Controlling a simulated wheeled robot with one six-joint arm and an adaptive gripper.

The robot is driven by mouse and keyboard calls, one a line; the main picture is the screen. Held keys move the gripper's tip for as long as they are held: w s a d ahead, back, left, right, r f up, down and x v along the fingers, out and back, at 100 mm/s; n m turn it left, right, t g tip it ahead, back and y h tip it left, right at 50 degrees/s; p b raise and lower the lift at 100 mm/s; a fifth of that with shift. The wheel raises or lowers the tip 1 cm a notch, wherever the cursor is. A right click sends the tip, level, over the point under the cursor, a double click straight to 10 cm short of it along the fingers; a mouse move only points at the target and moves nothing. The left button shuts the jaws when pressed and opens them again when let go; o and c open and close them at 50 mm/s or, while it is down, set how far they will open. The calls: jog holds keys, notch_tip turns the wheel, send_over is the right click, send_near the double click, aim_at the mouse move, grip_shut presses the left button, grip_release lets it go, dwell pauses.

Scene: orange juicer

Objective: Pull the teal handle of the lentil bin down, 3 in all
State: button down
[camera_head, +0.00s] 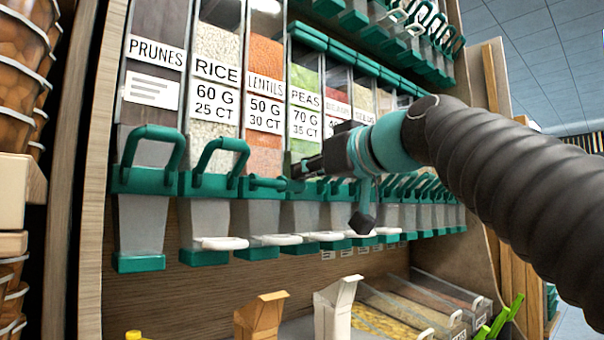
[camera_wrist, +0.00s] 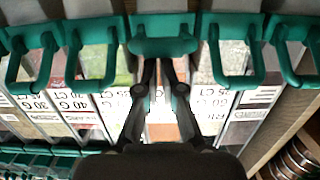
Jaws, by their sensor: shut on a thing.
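The lentil bin (camera_head: 265,59) is the clear bin of orange lentils in the head view, labelled LENTILS 50 G 30 CT, between rice and peas. Its teal handle (camera_head: 262,182) lies low and points outward, while the prunes and rice handles stand up. My gripper (camera_head: 298,171) comes in from the right and is shut on this handle. In the wrist view, which is upside down, the fingers of my gripper (camera_wrist: 164,64) meet the bar of the teal handle (camera_wrist: 163,46). The fingertips' exact contact is partly hidden.
The rice handle (camera_head: 222,157) and the peas bin (camera_head: 304,80) are close on either side. White rings (camera_head: 221,243) stick out below the spouts. Open cartons (camera_head: 335,306) and clear trays (camera_head: 395,310) stand below. A wooden side panel (camera_head: 75,170) bounds the left.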

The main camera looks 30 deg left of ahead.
jog(key=shift+w+a+f+h, duration=0.1)
jog(key=shift+w+f+h, duration=0.1)
jog(key=shift+f, duration=0.4)
jog(key=shift+w+a+f+h, duration=0.1)
jog(key=shift+w+f, duration=0.05)
jog(key=shift+f, duration=0.4)
jog(key=shift+r, duration=0.1)
notch_tip(320, 180, up, 6)
jog(key=d+p, duration=0.1)
jog(key=p, duration=0.3)
jog(key=s+d+f+b, duration=0.4)
jog(key=d+f, duration=0.1)
jog(key=d, duration=0.3)
jog(key=shift+s+f, duration=0.15)
jog(key=shift+f, duration=0.15)
